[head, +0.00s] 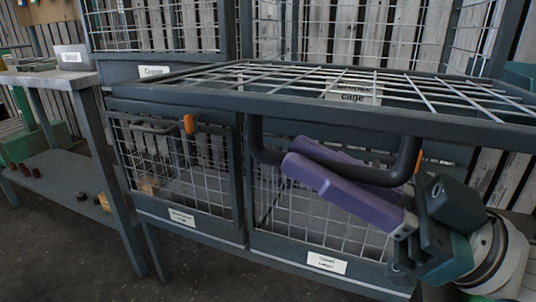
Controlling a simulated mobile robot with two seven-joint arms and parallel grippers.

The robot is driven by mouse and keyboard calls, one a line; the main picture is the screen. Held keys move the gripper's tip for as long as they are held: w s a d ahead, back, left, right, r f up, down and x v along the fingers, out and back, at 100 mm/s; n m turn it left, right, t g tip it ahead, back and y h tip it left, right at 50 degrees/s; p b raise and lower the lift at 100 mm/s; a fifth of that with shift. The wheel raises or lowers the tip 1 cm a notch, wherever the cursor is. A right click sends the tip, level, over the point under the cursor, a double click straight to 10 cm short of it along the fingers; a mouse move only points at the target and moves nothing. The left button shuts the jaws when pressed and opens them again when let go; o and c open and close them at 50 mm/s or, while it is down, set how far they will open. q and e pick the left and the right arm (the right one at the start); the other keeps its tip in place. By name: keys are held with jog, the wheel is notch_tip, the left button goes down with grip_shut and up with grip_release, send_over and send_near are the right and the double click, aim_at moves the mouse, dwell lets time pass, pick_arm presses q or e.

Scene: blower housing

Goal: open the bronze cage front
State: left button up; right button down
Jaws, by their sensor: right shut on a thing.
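The bronze cage front (300,96), a dark-framed wire mesh panel, is swung down and out and lies nearly level at the upper right. The cage behind it is open to view. Its label (352,95) shows through the mesh. The front's dark bar handle (405,160) hangs from the panel's underside near its outer edge. My right gripper (305,170), with long purple fingers, comes in from the lower right and is shut on this handle. The fingers hide part of the bar. My left gripper is not in view.
A closed cage (105,25) labelled copper stands at the upper left. Two lower cages (180,165) have closed mesh fronts and orange latches. A grey workbench (50,78) with a lower shelf stands at the left. The dark floor in front is clear.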

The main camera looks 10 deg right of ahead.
aim_at(416, 162)
notch_tip(416, 162, up, 5)
jog(key=m+t+p, duration=0.1)
jog(key=m+p, duration=0.2)
jog(key=p, duration=0.3)
jog(key=shift+s+r+h, duration=0.1)
jog(key=shift+h, duration=0.2)
jog(key=c, duration=0.8)
grip_release()
jog(key=shift+c, duration=0.2)
jog(key=shift+f, duration=0.2)
jog(key=shift+s+d+f, duration=0.15)
jog(key=b+v, duration=0.1)
jog(key=v, duration=0.8)
jog(key=shift+s+d+b, duration=0.1)
jog(key=shift+s+b, duration=0.15)
jog(key=shift+b, duration=0.1)
